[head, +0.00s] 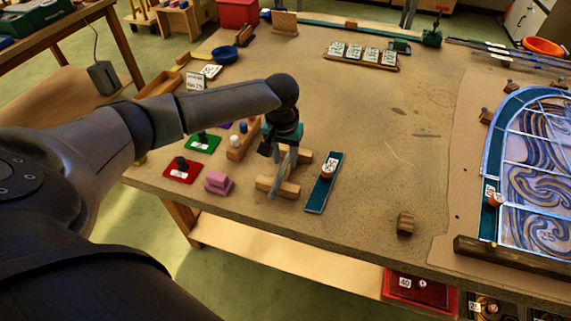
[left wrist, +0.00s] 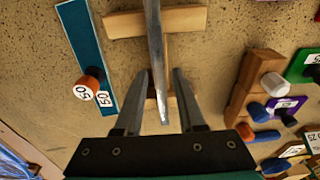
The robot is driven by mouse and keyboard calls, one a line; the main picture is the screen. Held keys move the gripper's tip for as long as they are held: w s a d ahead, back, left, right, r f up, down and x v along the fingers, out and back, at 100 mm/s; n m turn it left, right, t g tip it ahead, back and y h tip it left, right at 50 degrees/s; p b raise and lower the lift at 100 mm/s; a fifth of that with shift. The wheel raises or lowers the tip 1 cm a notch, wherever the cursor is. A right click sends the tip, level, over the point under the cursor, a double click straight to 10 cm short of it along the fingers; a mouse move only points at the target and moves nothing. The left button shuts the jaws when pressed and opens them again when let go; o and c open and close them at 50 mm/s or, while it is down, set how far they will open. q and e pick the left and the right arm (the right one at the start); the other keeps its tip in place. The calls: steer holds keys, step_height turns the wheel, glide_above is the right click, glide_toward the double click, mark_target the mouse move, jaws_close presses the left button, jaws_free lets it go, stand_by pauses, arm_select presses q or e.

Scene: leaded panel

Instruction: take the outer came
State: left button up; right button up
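A narrow grey metal strip, which looks like a came, rests on a wooden stand (head: 290,188). The strip (head: 281,178) also shows in the left wrist view (left wrist: 155,45), with the stand (left wrist: 188,20) under it. My left gripper (head: 283,150) is over the strip's end by the stand. In the left wrist view its two fingers (left wrist: 160,88) are apart, one on each side of the strip, with gaps visible on both sides. Whether this is the outer came I cannot tell. My right gripper is not in view.
A teal bar with a knob labelled 50 (head: 315,196) lies right of the stand. A pink block (head: 218,184), red plate (head: 183,172) and green plate (head: 203,144) lie left. The glass panel (head: 540,170) is at the right. Mid-table is largely clear.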

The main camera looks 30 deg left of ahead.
arm_select(q)
jaws_close()
steer(key=shift+r, duration=0.1)
stand_by(0.7)
